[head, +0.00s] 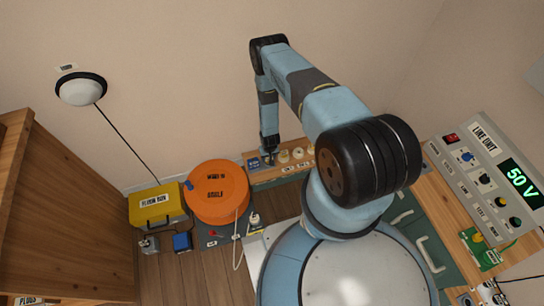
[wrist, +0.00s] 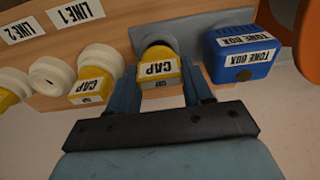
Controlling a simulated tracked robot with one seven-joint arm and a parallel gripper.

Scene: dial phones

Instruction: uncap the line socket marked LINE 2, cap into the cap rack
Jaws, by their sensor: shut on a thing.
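The LINE 2 label (wrist: 25,31) is at upper left. The pale socket (wrist: 48,76) that seems to belong to it is bare, with a dark spot. In the head view my gripper (head: 269,157) is low at the board, beside the tone box.
The blue tone box (wrist: 240,52) stands close right of my gripper. A capped socket (wrist: 97,62), apparently LINE 1, is close left. An orange drum (head: 217,190) and yellow box (head: 157,208) stand left. The line unit (head: 485,165) reads 50 V.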

